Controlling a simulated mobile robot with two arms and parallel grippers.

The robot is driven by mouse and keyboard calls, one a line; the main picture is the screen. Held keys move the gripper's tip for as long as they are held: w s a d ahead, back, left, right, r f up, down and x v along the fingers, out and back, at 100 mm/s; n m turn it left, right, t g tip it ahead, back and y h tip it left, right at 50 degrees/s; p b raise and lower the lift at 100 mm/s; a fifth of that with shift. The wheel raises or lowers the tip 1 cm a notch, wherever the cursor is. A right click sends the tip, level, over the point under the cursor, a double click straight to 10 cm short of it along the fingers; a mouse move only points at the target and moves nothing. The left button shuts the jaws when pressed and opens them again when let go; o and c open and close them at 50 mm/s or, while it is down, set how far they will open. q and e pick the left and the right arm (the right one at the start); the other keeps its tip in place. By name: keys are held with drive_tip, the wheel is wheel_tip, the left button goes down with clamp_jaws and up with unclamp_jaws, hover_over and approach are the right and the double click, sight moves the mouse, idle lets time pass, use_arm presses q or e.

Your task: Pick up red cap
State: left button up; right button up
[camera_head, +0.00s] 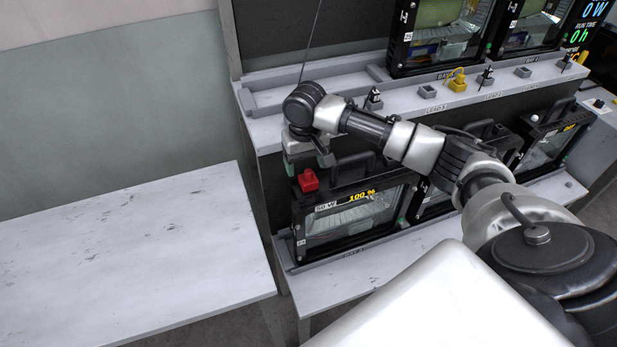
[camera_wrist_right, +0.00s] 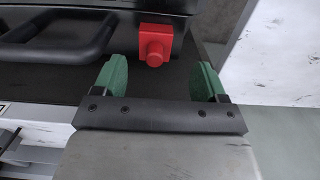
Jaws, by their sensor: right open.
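The red cap (camera_head: 308,180) sits on the top left corner of a black floodlight housing (camera_head: 297,222) on the lower shelf. In the right wrist view the red cap (camera_wrist_right: 155,44) shows as a square block with a round knob, just beyond the fingertips and between their lines. My right gripper (camera_head: 290,165) is just above and to the left of the cap in the head view. Its green fingers, clear in the right wrist view (camera_wrist_right: 160,78), are spread apart with nothing between them. My left gripper is not in view.
A black handle (camera_wrist_right: 60,40) stands beside the cap on the housing. More housings stand to the right on the lower shelf and above. The upper ledge (camera_head: 262,125) runs behind my right arm. A bare white table (camera_head: 130,260) is at the left.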

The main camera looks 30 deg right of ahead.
sight(309, 171)
drive_tip(key=shift+s+d+f+p, duration=0.15)
drive_tip(key=shift+f+p, duration=0.15)
drive_tip(key=shift+f, duration=1.05)
drive_tip(key=shift+d+f+p, duration=0.15)
drive_tip(key=shift+f+p, duration=0.15)
drive_tip(key=shift+f, duration=1.05)
drive_tip(key=c, duration=1.1)
drive_tip(key=shift+o, duration=0.2)
drive_tip(key=shift+r, duration=0.15)
